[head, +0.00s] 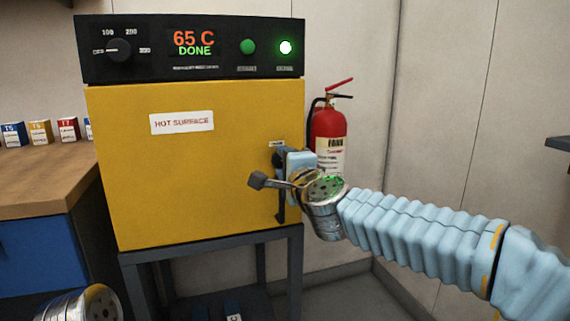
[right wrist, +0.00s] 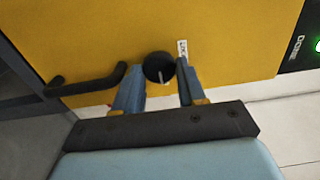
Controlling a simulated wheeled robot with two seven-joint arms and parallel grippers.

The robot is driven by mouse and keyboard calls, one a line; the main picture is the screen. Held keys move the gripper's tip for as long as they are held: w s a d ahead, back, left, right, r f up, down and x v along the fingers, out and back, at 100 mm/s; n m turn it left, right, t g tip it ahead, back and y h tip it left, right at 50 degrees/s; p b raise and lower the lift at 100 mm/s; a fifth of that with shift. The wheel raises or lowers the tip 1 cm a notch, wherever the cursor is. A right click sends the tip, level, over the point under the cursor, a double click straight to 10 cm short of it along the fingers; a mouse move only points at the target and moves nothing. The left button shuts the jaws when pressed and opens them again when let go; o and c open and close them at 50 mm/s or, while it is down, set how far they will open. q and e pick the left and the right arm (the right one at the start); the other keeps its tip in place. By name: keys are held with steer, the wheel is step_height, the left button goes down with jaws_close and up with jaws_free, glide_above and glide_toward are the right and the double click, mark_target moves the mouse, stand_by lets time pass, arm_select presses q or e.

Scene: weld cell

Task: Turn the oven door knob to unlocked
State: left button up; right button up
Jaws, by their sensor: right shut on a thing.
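The oven (head: 190,190) is yellow with a black top panel reading "65 C DONE". Its black round door knob (right wrist: 159,67) shows in the right wrist view, with a pale mark at the picture's lower side, toward the door's right edge. A small white label (right wrist: 182,48) sits beside it; its text is too small to read surely. My right gripper (right wrist: 158,80) has its two blue fingers on either side of the knob and is shut on it. In the head view the right gripper (head: 292,160) largely hides the knob. Of my left arm only a metal wrist part shows, bottom left.
A black door handle (right wrist: 88,82) lies just below the knob on the oven. A red fire extinguisher (head: 328,130) stands behind, right of the oven. A wooden bench (head: 45,180) with small boxes is at the left. The oven stands on a grey frame (head: 210,245).

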steer(key=o, duration=1)
steer(key=v, duration=1.3)
steer(key=shift+s, duration=0.35)
steer(key=shift+d, duration=0.15)
